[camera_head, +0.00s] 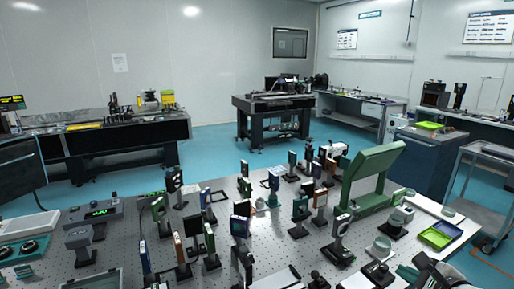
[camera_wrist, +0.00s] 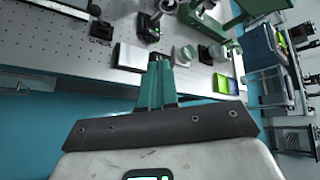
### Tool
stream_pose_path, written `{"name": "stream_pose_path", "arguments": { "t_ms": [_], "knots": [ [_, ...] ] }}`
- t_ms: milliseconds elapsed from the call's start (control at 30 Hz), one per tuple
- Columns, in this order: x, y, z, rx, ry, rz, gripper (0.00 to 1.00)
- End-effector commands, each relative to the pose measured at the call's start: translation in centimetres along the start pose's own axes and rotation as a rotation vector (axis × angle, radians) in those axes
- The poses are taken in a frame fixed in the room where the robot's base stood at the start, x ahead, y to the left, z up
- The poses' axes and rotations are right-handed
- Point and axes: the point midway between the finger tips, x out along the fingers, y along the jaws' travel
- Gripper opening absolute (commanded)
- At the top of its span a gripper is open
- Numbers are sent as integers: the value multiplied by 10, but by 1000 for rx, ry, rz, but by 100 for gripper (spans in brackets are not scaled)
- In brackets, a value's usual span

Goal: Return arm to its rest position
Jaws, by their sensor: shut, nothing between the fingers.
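My gripper (camera_wrist: 161,66) shows in the wrist view with its two teal fingers together, shut and empty. The fingers point toward the edge of the optical table (camera_wrist: 120,24), with blue floor below that edge. The fingertips overlap the table edge in the picture, close to a white-topped block (camera_wrist: 131,57). I cannot tell the gap between them. In the head view, a grey and dark piece at the bottom right corner may be part of my arm. The gripper fingers cannot be made out there.
The optical table (camera_head: 130,243) is crowded with upright optic mounts. A grey cart (camera_head: 484,190) stands to the right. Blue floor (camera_head: 215,150) is open behind the table.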

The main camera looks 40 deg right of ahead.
Motion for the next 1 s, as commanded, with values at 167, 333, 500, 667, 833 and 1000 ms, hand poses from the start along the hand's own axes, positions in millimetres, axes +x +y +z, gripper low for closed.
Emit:
{"name": "stream_pose_path", "arguments": {
  "t_ms": [167, 333, 500, 667, 833, 1000],
  "knots": [
    [7, 23, 3, -140, 8, 65, 0],
    [15, 54, 6, -331, 6, 151, 0],
    [22, 98, 9, -605, -16, 274, 0],
    [23, 161, 8, -1008, -90, 448, 0],
    [12, 230, 0, -1496, -246, 643, 0],
    [-9, 289, -16, -1965, -478, 817, 0]
  ]
}}
